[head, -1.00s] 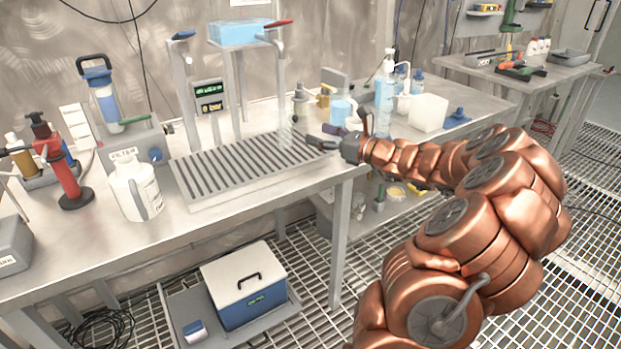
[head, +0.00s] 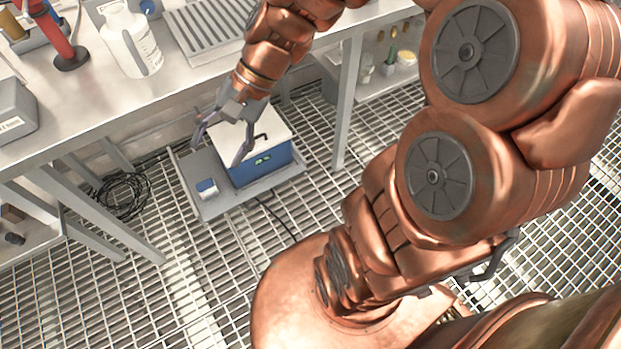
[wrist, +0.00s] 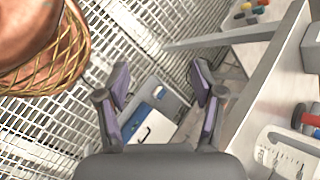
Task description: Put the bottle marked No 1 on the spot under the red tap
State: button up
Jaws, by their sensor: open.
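No bottle that I can read as No 1 is in view now, and the red tap is out of view. The slotted drain grate (head: 207,28) shows only in part at the top of the head view. My gripper (head: 218,152) is open and empty. In the head view it appears over the blue box with the white lid, below the bench top's front edge. In the wrist view my gripper (wrist: 161,78) has its fingers spread, with nothing between them but the box and floor beyond.
The blue box (head: 262,170) stands on a grey tray (head: 215,207) with a small blue-and-white item (head: 206,188), by the bench legs. A white bottle (head: 128,40) stands on the bench (head: 75,100), beside a red tool (head: 62,42). Grated floor lies open in front.

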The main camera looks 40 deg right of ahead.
jog(key=s+d+f+n+g+h, duration=0.1)
jog(key=s+d+f+n+h, duration=0.1)
jog(key=s+d+n+h, duration=0.2)
jog(key=s+d+f+n+g+h, duration=0.1)
jog(key=s+d+n+h, duration=0.3)
jog(key=s, duration=0.7)
jog(key=shift+f+n+g, duration=0.4)
jog(key=shift+f, duration=0.05)
jog(key=shift+s+d+r, duration=0.1)
jog(key=s+p+v, duration=0.2)
jog(key=p+v, duration=0.8)
jog(key=s+r+p+v, duration=0.1)
jog(key=s+p+v, duration=0.1)
jog(key=p+v, duration=0.8)
jog(key=shift+s+r+t, duration=0.4)
jog(key=shift+s+r, duration=0.2)
jog(key=shift+s, duration=0.05)
